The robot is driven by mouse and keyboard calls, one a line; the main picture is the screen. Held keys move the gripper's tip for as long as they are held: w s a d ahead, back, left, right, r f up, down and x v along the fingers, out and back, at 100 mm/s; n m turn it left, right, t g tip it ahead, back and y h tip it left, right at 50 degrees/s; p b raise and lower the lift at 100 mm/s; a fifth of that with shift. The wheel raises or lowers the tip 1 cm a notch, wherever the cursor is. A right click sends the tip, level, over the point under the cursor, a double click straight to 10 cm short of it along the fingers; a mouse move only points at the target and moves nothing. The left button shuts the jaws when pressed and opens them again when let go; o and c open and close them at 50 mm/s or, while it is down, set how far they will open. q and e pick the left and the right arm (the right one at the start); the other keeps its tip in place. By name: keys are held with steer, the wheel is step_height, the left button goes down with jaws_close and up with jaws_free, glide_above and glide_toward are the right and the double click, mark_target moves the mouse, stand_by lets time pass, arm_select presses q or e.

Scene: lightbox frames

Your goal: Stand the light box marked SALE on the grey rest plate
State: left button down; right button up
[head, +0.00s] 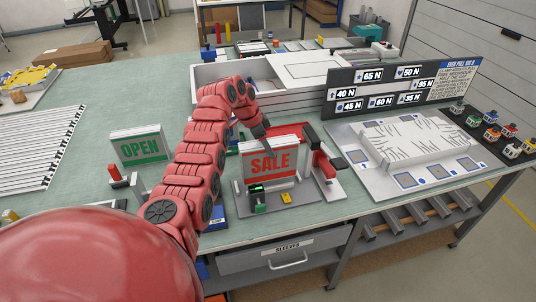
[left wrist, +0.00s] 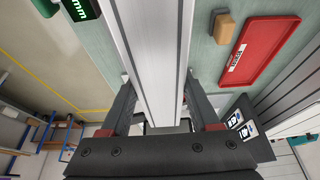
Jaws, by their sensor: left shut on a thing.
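In the left wrist view the pale box (left wrist: 152,60) runs between the fingers of my left gripper (left wrist: 160,115). A grey plate (head: 295,199) lies under and in front of the box. I cannot tell whether the box's bottom edge touches it. My right gripper is not in view.
A green digital gauge (head: 258,198) and a yellow piece (head: 286,198) sit in front of the box. A red clamp (head: 323,165) stands close on its right. A light box marked OPEN (head: 140,147) stands left. A red tray (left wrist: 258,50) shows in the wrist view.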

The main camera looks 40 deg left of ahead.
mark_target(269, 160)
arm_select(q)
step_height(269, 160, down, 4)
steer(key=shift+w+a+f+p, duration=0.1)
steer(key=shift+w+f+p, duration=0.1)
steer(key=shift+p, duration=0.6)
steer(key=shift+f, duration=0.1)
steer(key=shift+c, duration=0.6)
jaws_free()
